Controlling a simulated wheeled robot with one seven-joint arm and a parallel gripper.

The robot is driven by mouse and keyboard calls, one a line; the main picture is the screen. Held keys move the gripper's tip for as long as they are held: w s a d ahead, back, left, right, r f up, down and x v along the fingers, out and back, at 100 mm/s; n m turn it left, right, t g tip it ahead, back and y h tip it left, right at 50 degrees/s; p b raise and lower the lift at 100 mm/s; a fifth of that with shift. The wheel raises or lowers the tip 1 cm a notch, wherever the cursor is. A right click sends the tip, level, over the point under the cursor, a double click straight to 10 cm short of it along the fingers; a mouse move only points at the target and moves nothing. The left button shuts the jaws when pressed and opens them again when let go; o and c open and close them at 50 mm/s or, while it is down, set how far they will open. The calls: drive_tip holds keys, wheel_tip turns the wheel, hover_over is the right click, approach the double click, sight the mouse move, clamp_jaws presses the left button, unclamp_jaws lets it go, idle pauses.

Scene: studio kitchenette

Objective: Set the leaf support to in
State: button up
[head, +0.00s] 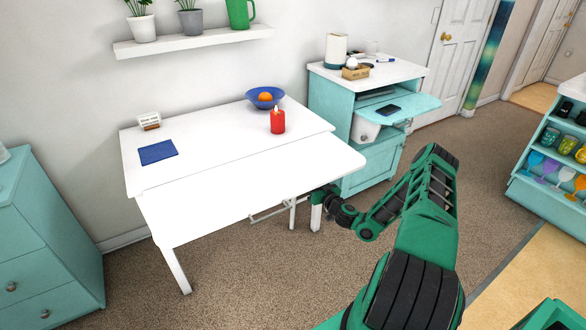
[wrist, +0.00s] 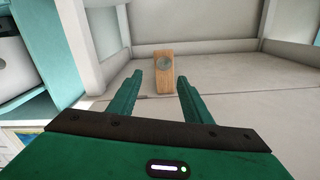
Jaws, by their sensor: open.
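The white table (head: 150,185) has its front leaf (head: 250,180) raised level with the top. A thin white bracket (head: 268,214) shows below the leaf's front edge; it looks like the leaf support, but most of it is hidden under the leaf. My gripper (head: 318,198) is low at the table's right front corner, partly hidden by the leaf and my arm. In the wrist view, my gripper (wrist: 159,80) is open and empty. A small wooden block (wrist: 165,82) with a grey round disc sits just beyond and between the fingertips, apparently untouched, among white panels.
A blue bowl (head: 257,101) with an orange fruit, a red candle (head: 278,122), a blue cloth (head: 158,152) and a small card holder (head: 149,121) are on the table. A teal cabinet (head: 331,93) stands right of it. Carpet in front is clear.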

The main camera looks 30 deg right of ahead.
drive_tip(key=w+a, duration=0.1)
drive_tip(key=w, duration=0.8)
